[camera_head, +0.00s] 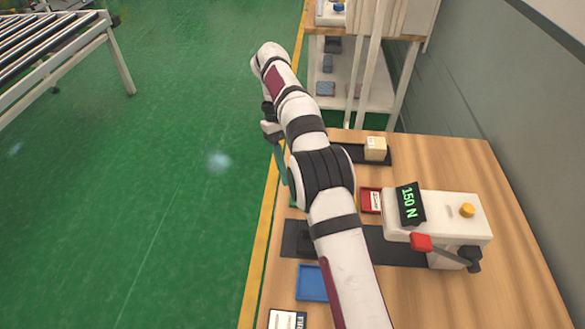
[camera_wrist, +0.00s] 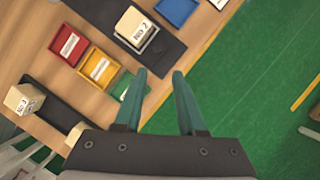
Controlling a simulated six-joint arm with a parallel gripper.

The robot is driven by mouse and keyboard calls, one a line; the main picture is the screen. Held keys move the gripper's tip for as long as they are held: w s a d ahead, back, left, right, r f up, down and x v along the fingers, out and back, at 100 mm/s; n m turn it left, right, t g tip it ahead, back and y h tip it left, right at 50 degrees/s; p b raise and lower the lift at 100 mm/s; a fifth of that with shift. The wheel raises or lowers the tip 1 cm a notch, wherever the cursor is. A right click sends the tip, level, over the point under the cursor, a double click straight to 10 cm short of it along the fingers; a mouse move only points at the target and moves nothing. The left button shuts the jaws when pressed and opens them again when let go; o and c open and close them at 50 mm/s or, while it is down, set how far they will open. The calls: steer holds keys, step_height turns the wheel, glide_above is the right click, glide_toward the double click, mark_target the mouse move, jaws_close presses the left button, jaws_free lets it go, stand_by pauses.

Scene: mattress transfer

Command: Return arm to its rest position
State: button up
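My arm (camera_head: 338,238) reaches from the bottom of the head view over the left edge of the wooden table. My gripper (camera_wrist: 159,74) shows two teal fingers, apart with nothing between them. In the head view it is partly hidden by the arm, and one teal finger (camera_head: 281,166) shows beyond the table edge. In the wrist view the fingers hang beside the table, over or near the green floor. A block marked No 2 (camera_wrist: 135,26) sits in a grey holder on a dark mat, apart from the fingers.
A press with a 150 N display (camera_head: 410,203) stands on the table (camera_head: 512,262) at right. A cream block (camera_head: 375,149) stands on a black mat behind. Red (camera_wrist: 67,45), yellow (camera_wrist: 99,67), green and blue (camera_head: 311,283) trays lie around.

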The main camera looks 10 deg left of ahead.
steer(key=s+d+r+m+t+y, duration=0.1)
steer(key=s+d+r+m, duration=0.2)
steer(key=s+d+r, duration=0.35)
steer(key=s+d+r+m+y, duration=0.1)
steer(key=s+d+r+m, duration=0.25)
steer(key=s, duration=0.55)
steer(key=s+f+m+t+y, duration=0.1)
steer(key=s+f+m, duration=0.2)
steer(key=s, duration=0.5)
steer(key=s+d+f+m+t+y, duration=0.1)
steer(key=s+f+m, duration=0.2)
steer(key=s, duration=0.5)
steer(key=shift+s+d, duration=0.25)
steer(key=shift+s, duration=0.1)
